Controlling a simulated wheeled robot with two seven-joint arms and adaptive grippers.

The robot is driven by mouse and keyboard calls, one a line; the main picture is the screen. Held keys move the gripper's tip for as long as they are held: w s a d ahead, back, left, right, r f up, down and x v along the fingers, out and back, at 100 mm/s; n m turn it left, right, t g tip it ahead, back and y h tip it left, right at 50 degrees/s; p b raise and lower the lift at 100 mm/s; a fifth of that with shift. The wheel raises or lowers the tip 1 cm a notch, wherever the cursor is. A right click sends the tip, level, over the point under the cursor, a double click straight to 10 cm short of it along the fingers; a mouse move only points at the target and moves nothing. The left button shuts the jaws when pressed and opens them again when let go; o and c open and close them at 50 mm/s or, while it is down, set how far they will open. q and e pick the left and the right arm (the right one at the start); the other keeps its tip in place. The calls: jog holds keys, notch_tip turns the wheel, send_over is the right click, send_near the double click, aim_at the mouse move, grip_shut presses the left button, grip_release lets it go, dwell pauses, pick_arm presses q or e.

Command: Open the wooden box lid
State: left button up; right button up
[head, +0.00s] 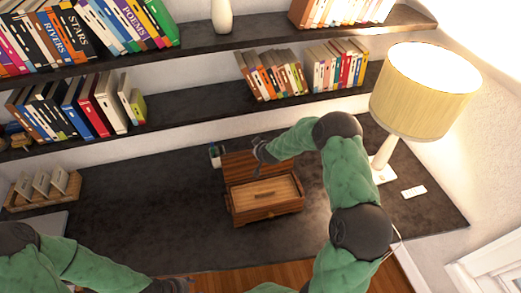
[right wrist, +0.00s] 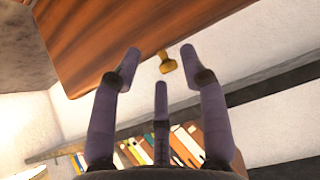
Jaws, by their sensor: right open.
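The wooden box (head: 267,216) stands on the dark desk, with a lighter panel showing inside its rim. Its lid (head: 238,166) appears raised and tilted back at the rear of the box. My right gripper (head: 262,150) is at the lid's upper edge. In the right wrist view my right gripper (right wrist: 158,75) is open and empty, its fingers apart near the wooden lid surface (right wrist: 140,30). A gold clasp (right wrist: 166,63) shows at that edge, between the fingers. My left gripper (head: 172,285) is low at the bottom edge, away from the box; its fingers are unclear.
A lamp (head: 425,90) and a white remote-like object (head: 414,192) are on the right. A small cup-like item (head: 214,155) stands just left of the lid. Bookshelves (head: 200,120) run above the desk. A wooden rack (head: 42,190) is at left. The desk left of the box is clear.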

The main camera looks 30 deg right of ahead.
jog(key=shift+r, duration=0.1)
jog(key=v, duration=1.1)
jog(key=shift+s+r, duration=0.25)
